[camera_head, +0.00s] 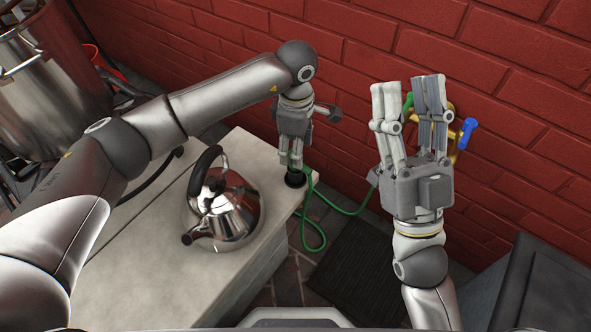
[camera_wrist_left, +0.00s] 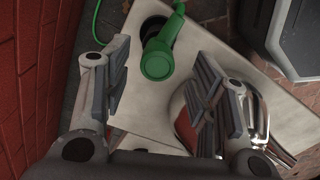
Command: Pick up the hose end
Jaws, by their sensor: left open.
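The green hose end (camera_wrist_left: 160,58) shows in the left wrist view, between the two open fingers of my left gripper (camera_wrist_left: 155,95) and toward their tips. A dark round opening or ring lies beside it on the pale counter. In the head view my left gripper (camera_head: 291,160) points down over the counter's far right corner, above the black ring (camera_head: 296,179); its fingers largely hide the hose end there. The green hose (camera_head: 345,211) runs from that corner toward the wall. My right gripper (camera_head: 408,110) points up, open and apparently empty, in front of the wall tap (camera_head: 456,141).
A shiny kettle (camera_head: 226,213) stands on the counter (camera_head: 150,265), left of my left gripper. A large steel pot (camera_head: 42,95) is at the far left. The red brick wall (camera_head: 520,110) closes the back. A dark mat (camera_head: 358,270) lies on the floor.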

